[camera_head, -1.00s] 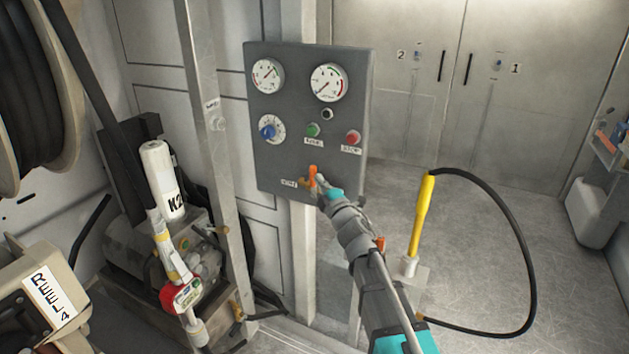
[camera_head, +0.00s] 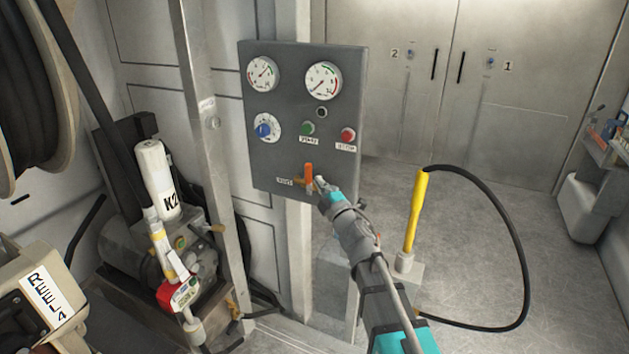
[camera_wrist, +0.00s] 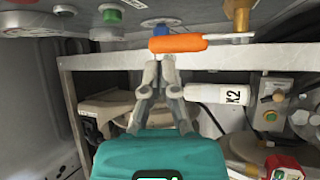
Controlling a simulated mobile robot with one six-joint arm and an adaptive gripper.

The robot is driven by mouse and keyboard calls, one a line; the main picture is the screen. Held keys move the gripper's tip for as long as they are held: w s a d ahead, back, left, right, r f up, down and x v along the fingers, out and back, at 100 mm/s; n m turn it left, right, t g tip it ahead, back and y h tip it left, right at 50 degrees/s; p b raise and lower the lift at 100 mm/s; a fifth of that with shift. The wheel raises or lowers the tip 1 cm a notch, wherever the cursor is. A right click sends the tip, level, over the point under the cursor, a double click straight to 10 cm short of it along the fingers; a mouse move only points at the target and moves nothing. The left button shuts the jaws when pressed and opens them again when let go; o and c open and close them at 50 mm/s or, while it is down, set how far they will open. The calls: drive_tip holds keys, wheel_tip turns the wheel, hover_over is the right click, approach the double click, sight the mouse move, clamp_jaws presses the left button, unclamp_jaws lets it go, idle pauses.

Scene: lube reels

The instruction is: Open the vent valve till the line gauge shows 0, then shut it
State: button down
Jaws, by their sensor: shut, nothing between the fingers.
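The orange vent valve handle (camera_head: 309,177) is upright at the bottom of the grey panel (camera_head: 270,160), beside a small label. In the wrist view the handle (camera_wrist: 178,43) lies crosswise just beyond my fingertips. My gripper (camera_head: 321,184) is shut and empty, close to the handle's right side; I cannot tell whether it touches. The fingertips (camera_wrist: 158,62) are together in the wrist view. Two round gauges are at the panel top. The left gauge (camera_head: 262,74) has its needle up and right. The right gauge (camera_head: 323,80) has its needle toward lower left. Their figures are too small to read surely.
The panel also carries a blue knob (camera_head: 264,130), a green button (camera_head: 308,128) and a red button (camera_head: 348,134). A metal post (camera_head: 205,120) stands left of it. A yellow-handled hose (camera_head: 417,210) stands at right. Open floor lies behind.

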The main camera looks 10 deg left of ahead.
drive_tip(key=s+d, duration=0.7)
drive_tip(key=d, duration=0.1)
drive_tip(key=shift+s, duration=0.35)
drive_tip(key=w+d+f+m+g+h, duration=0.1)
drive_tip(key=w+d+f+m+h, duration=0.2)
drive_tip(key=d+f+m+h, duration=0.55)
drive_tip(key=w+d+f+m+g+h, duration=0.15)
drive_tip(key=d+f+m+h, duration=0.35)
drive_tip(key=d+m+h, duration=0.55)
drive_tip(key=s+d+f+m+g+y, duration=0.25)
drive_tip(key=s+d+f+g, duration=0.2)
drive_tip(key=s+g, duration=0.3)
drive_tip(key=s+d+f+m+g+y, duration=0.2)
drive_tip(key=s+d+f+m+g, duration=0.15)
drive_tip(key=s+f+g, duration=0.4)
wheel_tip(320, 180, up, 20)
drive_tip(key=s+t+p, duration=0.1)
drive_tip(key=p, duration=1.8)
drive_tip(key=shift+s+r+n+t, duration=0.25)
drive_tip(key=shift+n+t, duration=0.1)
drive_tip(key=shift+n, duration=0.05)
